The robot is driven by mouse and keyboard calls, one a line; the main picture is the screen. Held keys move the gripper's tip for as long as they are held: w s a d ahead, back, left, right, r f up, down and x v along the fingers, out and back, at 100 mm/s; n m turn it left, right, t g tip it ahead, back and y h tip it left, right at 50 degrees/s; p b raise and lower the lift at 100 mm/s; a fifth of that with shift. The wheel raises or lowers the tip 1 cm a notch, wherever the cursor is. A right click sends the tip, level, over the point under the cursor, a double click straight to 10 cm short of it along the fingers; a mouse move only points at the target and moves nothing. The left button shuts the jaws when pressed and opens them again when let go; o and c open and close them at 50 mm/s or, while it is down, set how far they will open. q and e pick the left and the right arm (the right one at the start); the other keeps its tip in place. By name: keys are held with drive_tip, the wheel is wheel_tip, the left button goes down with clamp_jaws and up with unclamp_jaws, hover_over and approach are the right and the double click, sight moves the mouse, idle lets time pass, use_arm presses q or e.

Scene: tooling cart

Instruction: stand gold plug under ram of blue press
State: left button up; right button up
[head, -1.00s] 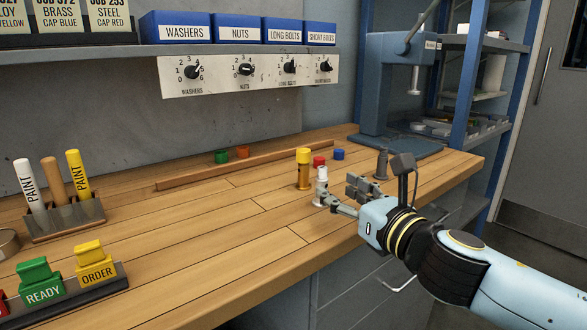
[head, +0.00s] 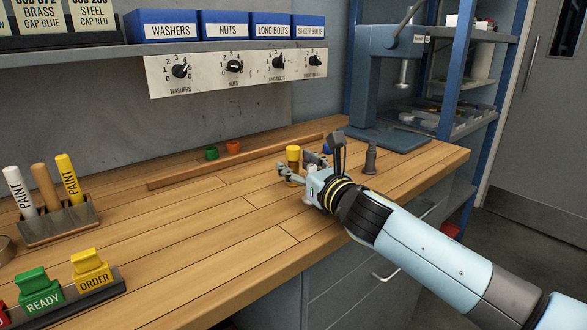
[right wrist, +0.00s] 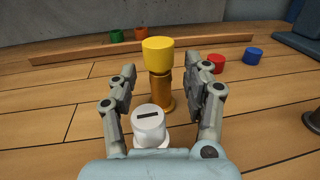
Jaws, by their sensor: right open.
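The gold plug (right wrist: 160,92), a brass cylinder with a yellow top, stands upright on the bench. In the head view mainly its yellow top (head: 293,152) shows above my right gripper (head: 299,164). In the right wrist view my right gripper (right wrist: 160,72) is open, with its fingers on either side of the plug; I see no clear contact. A white-topped plug (right wrist: 148,125) stands nearer the palm, between the finger bases. The blue press (head: 362,75) stands at the bench's far right end, its ram (head: 404,72) above its base (head: 405,139), with clear space between. My left gripper is out of view.
A grey plug (head: 371,158) stands between my gripper and the press. Red (right wrist: 216,63) and blue (right wrist: 253,55) caps lie behind the gold plug. A wooden strip (head: 225,165) runs along the back, with green and orange caps behind it.

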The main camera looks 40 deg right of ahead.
clamp_jaws()
drive_tip(key=shift+r, duration=0.1)
idle(0.4)
